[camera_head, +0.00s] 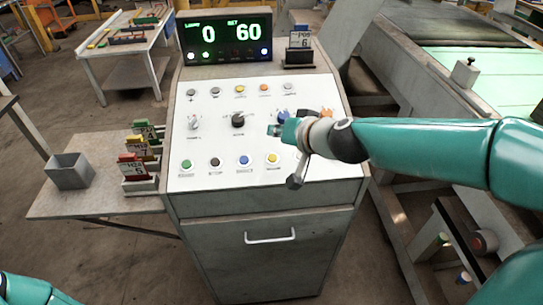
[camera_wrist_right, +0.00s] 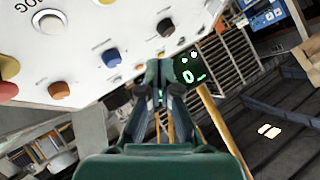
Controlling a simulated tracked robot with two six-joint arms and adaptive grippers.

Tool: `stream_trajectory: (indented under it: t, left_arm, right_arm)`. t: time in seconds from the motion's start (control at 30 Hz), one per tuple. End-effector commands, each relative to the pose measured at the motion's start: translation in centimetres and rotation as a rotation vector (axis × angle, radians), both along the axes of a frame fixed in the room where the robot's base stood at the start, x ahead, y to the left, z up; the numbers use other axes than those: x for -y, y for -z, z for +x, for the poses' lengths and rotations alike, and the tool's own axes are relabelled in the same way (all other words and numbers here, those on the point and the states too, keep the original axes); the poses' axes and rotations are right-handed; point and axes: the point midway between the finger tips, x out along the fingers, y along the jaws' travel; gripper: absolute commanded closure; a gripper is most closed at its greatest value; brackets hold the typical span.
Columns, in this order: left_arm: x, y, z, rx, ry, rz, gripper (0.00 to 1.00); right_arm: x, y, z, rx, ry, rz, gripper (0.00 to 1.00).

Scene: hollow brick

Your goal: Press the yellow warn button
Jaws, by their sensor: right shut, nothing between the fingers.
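The sloped white control panel (camera_head: 215,128) carries two yellow buttons in the head view. One yellow button (camera_head: 240,89) is in the top row, left of an orange one. The other yellow button (camera_head: 273,158) is at the right end of the bottom row. Their labels are too small to read surely. My right gripper (camera_head: 274,130) is over the right middle of the panel, between the two rows. It is shut and empty, as the right wrist view (camera_wrist_right: 158,88) also shows. Contact with the panel cannot be told. My left gripper is out of view.
Green (camera_head: 186,164), brown (camera_head: 214,162) and blue (camera_head: 245,160) buttons share the bottom row. A black knob (camera_head: 238,120) lies left of my right gripper. A display (camera_head: 228,38) reading 0 and 60 stands above the panel. A grey box (camera_head: 69,172) sits on the left shelf.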

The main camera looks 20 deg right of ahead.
Motion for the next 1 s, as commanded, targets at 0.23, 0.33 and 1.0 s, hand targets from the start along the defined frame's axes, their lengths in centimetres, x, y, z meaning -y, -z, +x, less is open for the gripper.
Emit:
stream_trajectory:
  t: [0.23, 0.33, 1.0]
  left_arm:
    - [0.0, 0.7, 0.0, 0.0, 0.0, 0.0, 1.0]
    - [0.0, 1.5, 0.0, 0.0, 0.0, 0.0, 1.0]
    - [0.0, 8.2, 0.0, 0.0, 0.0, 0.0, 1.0]
  right_arm:
    - [0.1, 0.7, 0.1, 0.0, 0.001, -0.001, 1.0]
    - [0.2, 1.5, 0.3, 0.0, 0.001, -0.001, 1.0]
    - [0.8, 8.5, 2.2, 0.0, 0.002, 0.0, 1.0]
